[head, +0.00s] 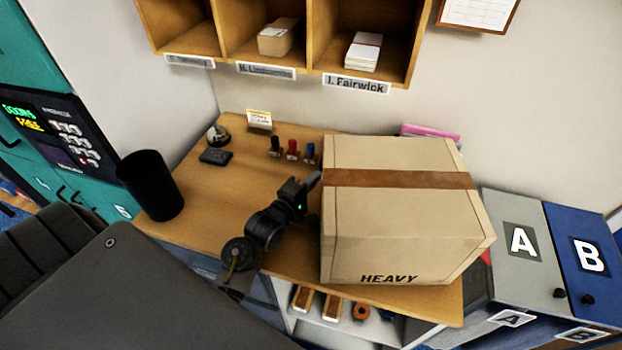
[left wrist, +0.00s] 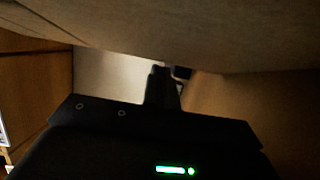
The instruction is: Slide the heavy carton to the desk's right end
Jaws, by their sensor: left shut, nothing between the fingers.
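The heavy carton (head: 400,232) is a large tan box with a brown tape strip and the word HEAVY on its front. It sits upright on the right part of the wooden desk (head: 205,190), close to the desk's right end. My left gripper (head: 314,182) is shut and empty at the carton's left side; I cannot tell for sure whether it touches. In the left wrist view the carton (left wrist: 180,35) fills the top, right above the dark fingers (left wrist: 162,85). My right gripper does not show.
Several stamps (head: 292,150) stand behind my left gripper. Bins A (head: 520,275) and B (head: 585,225) stand beyond the right end. Shelves (head: 270,70) hang above.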

